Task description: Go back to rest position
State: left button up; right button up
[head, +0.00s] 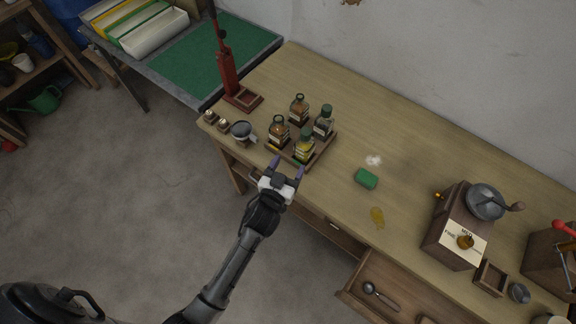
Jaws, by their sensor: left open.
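My left gripper (287,169) is open at the table's front edge, just in front of a wooden tray. Its two purple fingertips are apart, with no object seen between them. The tray (318,155) holds several small corked or capped glass bottles, among them an amber one (278,131), a yellow-green one (304,147) and a dark grey one (323,122). The fingertips come close to the tray's front side; I cannot tell whether they touch it. My left arm reaches up from the lower left. My right gripper is not in view.
An open drawer (385,285) juts from the front.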

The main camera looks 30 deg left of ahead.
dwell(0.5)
pick_arm(q)
jog(key=s+a+f+g+y, duration=0.25)
jog(key=s+f+g, duration=0.2)
jog(key=g, duration=0.25)
jog(key=s+a+m+g+h, duration=0.3)
jog(key=s+g, duration=0.4)
jog(key=s, duration=1.6)
notch_tip(320, 180, up, 24)
jog(key=d+p, duration=0.1)
jog(key=p, duration=2.3)
jog(key=shift+d+r+h, duration=0.15)
jog(key=shift+h, duration=0.2)
jog(key=shift+w, duration=0.1)
